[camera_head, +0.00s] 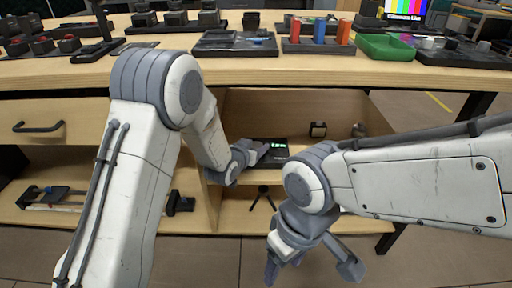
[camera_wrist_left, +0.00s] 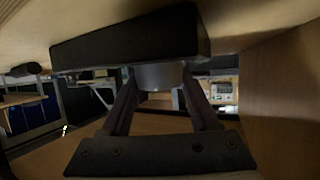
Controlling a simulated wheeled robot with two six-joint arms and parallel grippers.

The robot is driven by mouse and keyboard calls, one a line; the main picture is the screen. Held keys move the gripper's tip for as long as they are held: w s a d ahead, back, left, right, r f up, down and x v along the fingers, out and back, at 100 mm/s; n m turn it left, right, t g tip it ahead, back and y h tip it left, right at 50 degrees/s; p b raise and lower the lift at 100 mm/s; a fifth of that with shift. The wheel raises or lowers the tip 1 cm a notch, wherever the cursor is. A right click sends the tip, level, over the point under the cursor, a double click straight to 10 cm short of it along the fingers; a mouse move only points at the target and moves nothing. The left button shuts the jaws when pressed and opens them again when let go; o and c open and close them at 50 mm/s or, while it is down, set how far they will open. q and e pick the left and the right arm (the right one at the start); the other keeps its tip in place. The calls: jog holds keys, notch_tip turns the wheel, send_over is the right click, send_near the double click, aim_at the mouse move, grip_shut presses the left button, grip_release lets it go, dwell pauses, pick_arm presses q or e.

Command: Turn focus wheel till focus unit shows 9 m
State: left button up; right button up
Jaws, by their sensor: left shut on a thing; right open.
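The focus unit (camera_head: 279,155) is a small black box with a green lit display, on the shelf under the table. Its digits are too small to read surely. In the left wrist view the dark unit (camera_wrist_left: 120,42) fills the top. The grey focus wheel (camera_wrist_left: 160,77) sits on its near face, between my left fingers. My left gripper (camera_head: 256,154) reaches into the shelf beside the unit; in the wrist view the gripper (camera_wrist_left: 160,85) is shut on the wheel. My right gripper (camera_head: 313,276) is open and empty, low in front of the shelf.
The open shelf bay (camera_head: 240,104) also holds a small dark item (camera_head: 318,129). A black tripod (camera_head: 263,194) stands below. The tabletop bears trays, red, blue and orange cylinders (camera_head: 319,31) and a green bin (camera_head: 386,46). A drawer (camera_head: 60,123) is at left.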

pick_arm(q)
jog(key=shift+r+m+g+h+p, duration=0.1)
jog(key=shift+m+g+h+p, duration=0.65)
jog(key=shift+m+h, duration=0.2)
jog(key=shift+m+g+h+p, duration=0.45)
jog(key=shift+m+h+p, duration=0.25)
jog(key=shift+m+h, duration=0.15)
jog(key=shift+d, duration=0.1)
jog(key=o, duration=1.3)
jog(key=shift+o, duration=0.2)
